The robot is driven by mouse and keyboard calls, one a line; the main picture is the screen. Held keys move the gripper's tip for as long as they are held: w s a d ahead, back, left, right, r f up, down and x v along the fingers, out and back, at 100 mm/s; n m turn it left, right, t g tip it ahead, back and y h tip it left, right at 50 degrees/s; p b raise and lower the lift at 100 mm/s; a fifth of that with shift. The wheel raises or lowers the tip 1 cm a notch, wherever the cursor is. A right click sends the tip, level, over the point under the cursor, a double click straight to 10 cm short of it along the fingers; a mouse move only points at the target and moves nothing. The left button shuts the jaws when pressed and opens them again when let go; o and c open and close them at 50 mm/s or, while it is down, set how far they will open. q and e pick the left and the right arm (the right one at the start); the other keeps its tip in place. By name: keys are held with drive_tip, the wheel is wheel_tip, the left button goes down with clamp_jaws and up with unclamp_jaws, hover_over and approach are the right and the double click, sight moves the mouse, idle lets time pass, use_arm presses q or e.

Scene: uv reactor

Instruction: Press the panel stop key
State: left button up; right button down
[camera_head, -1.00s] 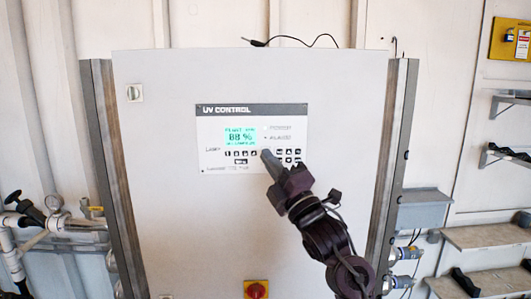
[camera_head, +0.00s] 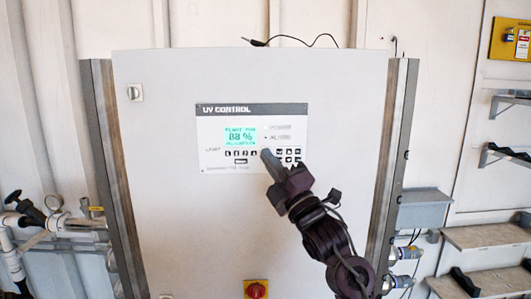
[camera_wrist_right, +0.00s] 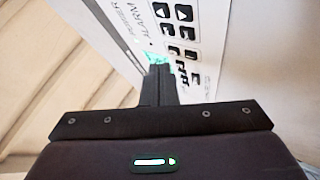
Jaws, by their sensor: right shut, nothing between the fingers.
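The UV control panel (camera_head: 215,135) is a white plate with a dark header on the cabinet front. Its lit green display (camera_head: 240,136) reads about 88 %. One group of small black keys (camera_head: 240,154) is below the display, and another (camera_head: 289,152) is to the right. The key labels are too small to read, so I cannot tell which is the stop key. My right gripper (camera_head: 266,153) is shut and empty, its tips in front of the panel between the two groups. In the right wrist view, the tips (camera_wrist_right: 160,68) are close to the keys (camera_wrist_right: 178,38); contact is unclear. My left gripper is out of view.
The grey cabinet (camera_head: 170,210) fills the middle. A red rotary switch on yellow (camera_head: 256,290) is low on it. A small switch (camera_head: 135,92) is at upper left.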

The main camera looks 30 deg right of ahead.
drive_tip(key=shift+w, duration=0.1)
idle(0.7)
drive_tip(key=shift+w+d, duration=0.25)
drive_tip(key=shift+w, duration=0.05)
drive_tip(key=shift+w+d, duration=0.1)
drive_tip(key=shift+w, duration=0.1)
idle(0.5)
drive_tip(key=shift+s+b, duration=0.15)
drive_tip(key=shift+b, duration=0.15)
drive_tip(key=shift+s+a, duration=0.35)
drive_tip(key=shift+s, duration=0.1)
drive_tip(key=shift+s+a+b, duration=0.3)
drive_tip(key=shift+s+a, duration=0.15)
drive_tip(key=shift+s, duration=0.25)
drive_tip(key=shift+s+a+b, duration=0.3)
drive_tip(key=shift+s+a, duration=0.1)
drive_tip(key=shift+s, duration=0.35)
drive_tip(key=shift+s+a+b, duration=0.3)
drive_tip(key=shift+s+a, duration=0.15)
drive_tip(key=shift+s, duration=0.25)
